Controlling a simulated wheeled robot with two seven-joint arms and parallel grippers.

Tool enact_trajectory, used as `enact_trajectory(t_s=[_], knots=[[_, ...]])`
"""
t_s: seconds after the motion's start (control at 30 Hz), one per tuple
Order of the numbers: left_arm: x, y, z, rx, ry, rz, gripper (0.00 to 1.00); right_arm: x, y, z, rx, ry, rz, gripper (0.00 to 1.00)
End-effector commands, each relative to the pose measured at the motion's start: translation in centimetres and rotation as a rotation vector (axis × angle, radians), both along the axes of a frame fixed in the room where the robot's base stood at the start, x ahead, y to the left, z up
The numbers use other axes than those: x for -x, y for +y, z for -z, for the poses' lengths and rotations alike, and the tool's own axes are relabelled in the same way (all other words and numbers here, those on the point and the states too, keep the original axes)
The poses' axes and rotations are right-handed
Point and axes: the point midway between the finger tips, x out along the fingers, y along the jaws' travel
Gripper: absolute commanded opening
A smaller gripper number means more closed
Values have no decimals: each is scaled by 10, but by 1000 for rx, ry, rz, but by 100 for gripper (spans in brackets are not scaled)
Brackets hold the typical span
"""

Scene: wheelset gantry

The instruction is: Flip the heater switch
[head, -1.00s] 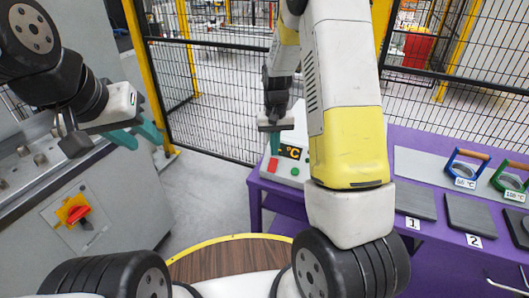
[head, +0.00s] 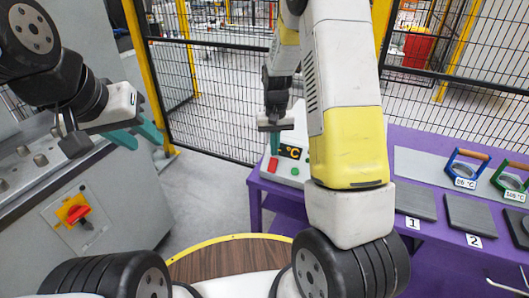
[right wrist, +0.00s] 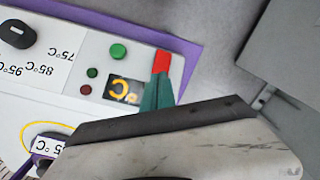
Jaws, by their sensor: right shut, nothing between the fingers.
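The heater box (head: 284,176) is a light panel on the purple table, with a lit "°C" display (head: 290,152). A red rocker switch (head: 272,164) and a green button (head: 295,171) are on it. My right gripper (head: 275,150) is shut and empty, pointing down just above the red switch. In the right wrist view the red switch (right wrist: 161,62) shows right at the teal fingertips (right wrist: 158,88); I cannot tell whether they touch. The fingers and gripper body hide part of the panel. My left gripper (head: 137,136) is open and empty beside the grey cabinet.
The grey cabinet (head: 120,205) at left carries a red-and-yellow rotary switch (head: 77,213). On the purple table (head: 400,140) are grey plates (head: 415,200) and blue (head: 465,167) and green (head: 512,181) handled rings. A black mesh fence (head: 215,110) stands behind. A black knob (right wrist: 17,33) shows on the panel.

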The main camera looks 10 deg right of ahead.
Motion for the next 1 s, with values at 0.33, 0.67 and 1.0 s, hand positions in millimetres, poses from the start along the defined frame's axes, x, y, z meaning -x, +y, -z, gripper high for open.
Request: enact_trajectory(t_s=[0.33, 0.67, 1.0], knots=[[0, 0, 0, 0, 0, 0, 36, 0, 0, 2, 0, 1, 0, 0], [0, 0, 0, 0, 0, 0, 36, 0, 0, 8, 0, 1, 0, 0], [0, 0, 0, 0, 0, 0, 36, 0, 0, 13, 0, 1, 0, 0]])
